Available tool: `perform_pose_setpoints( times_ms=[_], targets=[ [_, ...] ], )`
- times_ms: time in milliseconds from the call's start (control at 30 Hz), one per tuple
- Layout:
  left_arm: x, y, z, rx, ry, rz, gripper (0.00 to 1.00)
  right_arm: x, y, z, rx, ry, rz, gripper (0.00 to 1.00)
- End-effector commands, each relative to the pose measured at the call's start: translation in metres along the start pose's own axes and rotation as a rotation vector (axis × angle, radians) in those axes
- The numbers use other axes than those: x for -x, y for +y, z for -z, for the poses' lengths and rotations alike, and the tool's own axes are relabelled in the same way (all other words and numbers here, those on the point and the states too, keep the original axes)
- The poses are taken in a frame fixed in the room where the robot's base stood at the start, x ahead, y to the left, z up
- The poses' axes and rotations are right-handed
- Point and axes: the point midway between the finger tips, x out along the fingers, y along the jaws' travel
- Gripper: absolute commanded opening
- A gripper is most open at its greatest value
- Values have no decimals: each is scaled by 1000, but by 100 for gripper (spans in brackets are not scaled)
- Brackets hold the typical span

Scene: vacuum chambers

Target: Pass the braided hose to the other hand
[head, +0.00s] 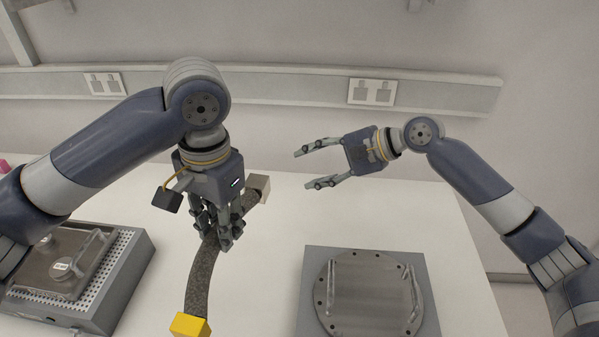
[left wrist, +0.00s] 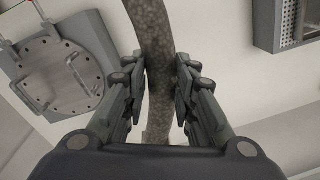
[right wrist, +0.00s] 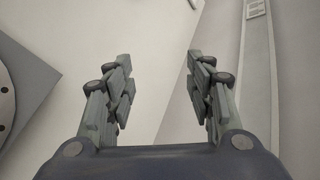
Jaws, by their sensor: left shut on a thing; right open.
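The braided hose (head: 201,285) is a grey, mottled, curved tube with a yellow end (head: 189,325) toward the front and a pale grey end (head: 259,185) toward the back. My left gripper (head: 222,240) is shut on the hose around its middle. In the left wrist view the hose (left wrist: 150,35) runs between both fingers (left wrist: 160,92). My right gripper (head: 318,167) is open and empty, to the right of the hose's pale end and apart from it, its fingers pointing left. The right wrist view shows nothing between its fingers (right wrist: 160,85).
A grey block with a round bolted metal flange and handles (head: 316,290) stands at front right. A perforated grey box (head: 130,262) with a handled lid is at front left. A wall rail (head: 290,85) with sockets runs behind.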

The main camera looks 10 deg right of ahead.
Motion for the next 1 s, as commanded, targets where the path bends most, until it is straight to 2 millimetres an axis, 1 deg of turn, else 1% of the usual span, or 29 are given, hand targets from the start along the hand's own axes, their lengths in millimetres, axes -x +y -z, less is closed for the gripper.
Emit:
perform_pose_setpoints(
  times_ms=[33,67,100,200,300,333,400,500,600,667,767,867,1000],
  targets=[
    [1,0,0,0,1,0,0,2,-8,-28,38,-52,-17,50],
    [1,0,0,0,1,0,0,5,-10,-42,59,-76,-31,50],
    [1,0,0,0,1,0,0,9,-12,-59,90,-107,-49,50],
    [1,0,0,0,1,0,0,22,-14,-97,166,-171,-93,50],
    [1,0,0,0,1,0,0,36,-12,-124,233,-214,-130,50],
    [1,0,0,0,1,0,0,39,-12,-130,251,-223,-139,50],
    [1,0,0,0,1,0,0,47,-9,-141,286,-239,-157,50],
    [1,0,0,0,1,0,0,54,-6,-150,319,-252,-175,50],
    [1,0,0,0,1,0,0,56,-4,-154,336,-257,-186,50],
    [1,0,0,0,1,0,0,54,-3,-156,338,-258,-188,50],
    [1,0,0,0,1,0,0,44,0,-158,338,-260,-189,50],
    [1,0,0,0,1,0,0,27,4,-163,339,-262,-188,50],
    [1,0,0,0,1,0,0,1,10,-168,338,-261,-188,50]
  ],
)
